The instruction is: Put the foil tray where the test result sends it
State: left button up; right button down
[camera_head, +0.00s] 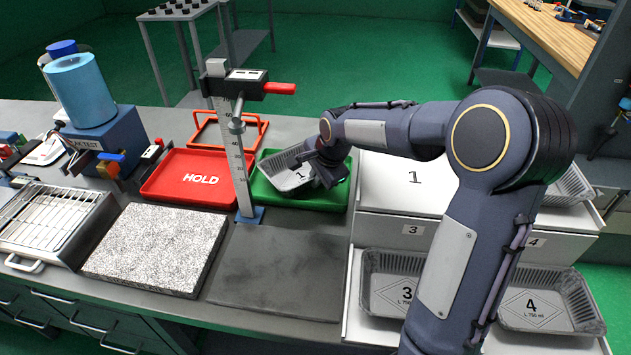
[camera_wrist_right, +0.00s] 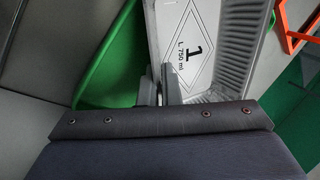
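The foil tray (camera_head: 288,178), marked 1, is over the green tray (camera_head: 318,199) at the back of the bench. In the right wrist view the foil tray (camera_wrist_right: 205,45) shows its inside label, with the green tray (camera_wrist_right: 112,65) beside and below it. My right gripper (camera_head: 318,170) reaches in from the right to the foil tray's right side. Its fingers (camera_wrist_right: 162,86) close together on the tray's near wall. Whether the foil tray's bottom rests fully on the green tray is hidden. My left gripper is not in view.
A red tray marked HOLD (camera_head: 190,178) lies left of the green one. A height gauge (camera_head: 240,150) with a red handle stands between them. The leak tester (camera_head: 100,130), a speckled stone plate (camera_head: 155,248) and a dark mat (camera_head: 280,270) occupy the bench. Foil trays (camera_head: 545,300) fill shelves at right.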

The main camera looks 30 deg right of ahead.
jog(key=shift+f, duration=0.55)
jog(key=shift+f, duration=0.1)
jog(key=c, duration=1.6)
grip_release()
jog(key=shift+c, duration=0.2)
jog(key=shift+r, duration=0.3)
jog(key=v, duration=1.1)
jog(key=shift+s+r+p, duration=0.15)
jog(key=shift+r+p, duration=0.2)
jog(key=shift+p, duration=0.1)
